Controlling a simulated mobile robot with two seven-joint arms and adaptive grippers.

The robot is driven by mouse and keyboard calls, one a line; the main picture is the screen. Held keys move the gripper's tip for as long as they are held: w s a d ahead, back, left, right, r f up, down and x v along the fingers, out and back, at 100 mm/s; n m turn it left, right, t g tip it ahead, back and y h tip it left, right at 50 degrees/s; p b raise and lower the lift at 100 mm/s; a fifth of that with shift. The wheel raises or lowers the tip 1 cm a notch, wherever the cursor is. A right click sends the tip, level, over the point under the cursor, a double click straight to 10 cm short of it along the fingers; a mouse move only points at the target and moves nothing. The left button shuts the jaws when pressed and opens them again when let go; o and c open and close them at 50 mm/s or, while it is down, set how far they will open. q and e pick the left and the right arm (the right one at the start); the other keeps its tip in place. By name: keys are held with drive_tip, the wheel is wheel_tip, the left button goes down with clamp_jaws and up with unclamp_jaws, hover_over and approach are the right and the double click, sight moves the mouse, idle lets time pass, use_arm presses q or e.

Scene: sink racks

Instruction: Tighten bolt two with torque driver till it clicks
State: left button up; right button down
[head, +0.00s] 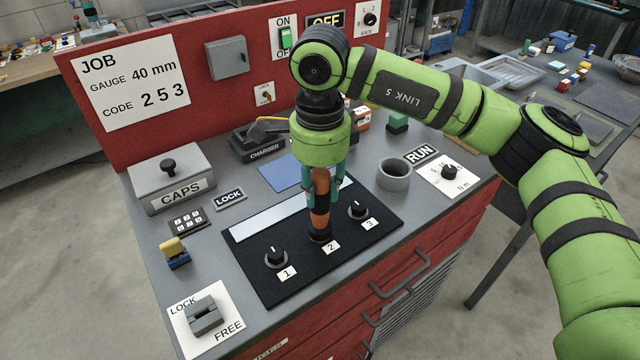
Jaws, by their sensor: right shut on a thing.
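My right gripper (321,180) comes down from above over the black bolt plate (282,285). It is shut on an orange torque driver (320,193), held upright. Bolt one (276,257), by label 1, stands to the left and bolt three (357,210), by label 3, to the right. My left gripper is not in view.
A charger (258,143) stands behind the plate, and a grey cup (393,174) and an N m dial (449,172) to the right.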

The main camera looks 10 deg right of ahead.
sight(320, 170)
drive_tip(key=shift+s+f, duration=0.15)
drive_tip(key=shift+f, duration=0.05)
drive_tip(key=shift+r+p, duration=0.35)
drive_tip(key=shift+r, duration=0.25)
drive_tip(key=shift+r+p, duration=1)
drive_tip(key=shift+r, duration=1.05)
